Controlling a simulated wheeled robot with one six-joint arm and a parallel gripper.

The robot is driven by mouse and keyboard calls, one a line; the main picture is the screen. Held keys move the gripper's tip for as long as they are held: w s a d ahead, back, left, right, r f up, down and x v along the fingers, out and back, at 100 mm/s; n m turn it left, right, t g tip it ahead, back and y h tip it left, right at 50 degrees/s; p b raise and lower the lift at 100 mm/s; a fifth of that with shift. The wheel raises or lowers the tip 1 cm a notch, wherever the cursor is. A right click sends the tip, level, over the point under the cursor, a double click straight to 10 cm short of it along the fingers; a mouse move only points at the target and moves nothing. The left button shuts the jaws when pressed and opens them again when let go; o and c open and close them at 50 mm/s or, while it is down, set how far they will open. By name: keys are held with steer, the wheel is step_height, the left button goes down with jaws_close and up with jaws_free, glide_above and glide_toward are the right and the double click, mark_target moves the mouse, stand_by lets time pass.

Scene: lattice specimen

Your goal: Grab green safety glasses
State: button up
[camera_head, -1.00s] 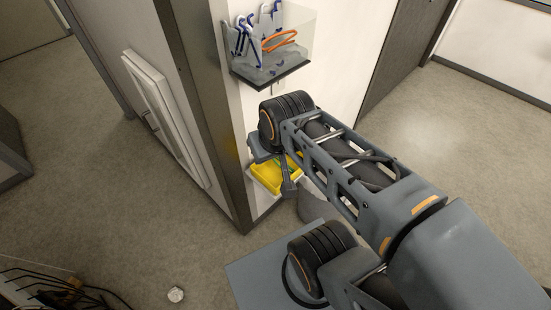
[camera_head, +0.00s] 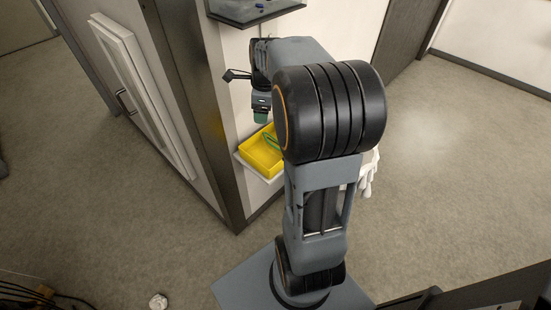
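A yellow tray (camera_head: 248,158) sits on a small white shelf against the wall, just right of the corner. A thin green shape (camera_head: 269,140), which looks like the green safety glasses, lies in the tray; my arm hides part of the tray's right side. My gripper (camera_head: 260,117) points down above the tray's back part, close to the green shape. Its tip looks dark green. It is small and seen edge-on, so I cannot tell whether its fingers are apart or touch anything.
A clear-walled wall holder (camera_head: 255,12) is above my gripper, cut by the top edge. A white glove-like thing (camera_head: 368,175) shows right of my arm. A dark metal corner post (camera_head: 200,110) stands left of the tray. A crumpled white ball (camera_head: 158,301) lies on the open floor.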

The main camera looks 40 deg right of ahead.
steer(key=w+d+f+m+b, duration=0.2)
steer(key=d+f+m+b, duration=0.2)
steer(key=d+f+m, duration=0.4)
glide_above(276, 142)
steer(key=shift+g, duration=0.3)
steer(key=f, duration=0.8)
steer(key=shift+a+f+b, duration=0.2)
steer(key=shift+a+b, duration=0.1)
steer(key=shift+b, duration=0.05)
steer(key=shift+w+d+f+b, duration=0.1)
steer(key=shift+f+b, duration=0.15)
steer(key=shift+f, duration=1.35)
steer(key=shift+d+f+b, duration=0.1)
steer(key=shift+f+b, duration=0.15)
steer(key=shift+f, duration=1.3)
steer(key=shift+c, duration=0.3)
steer(key=c, duration=1)
steer(key=shift+o, duration=0.2)
steer(key=shift+r, duration=0.1)
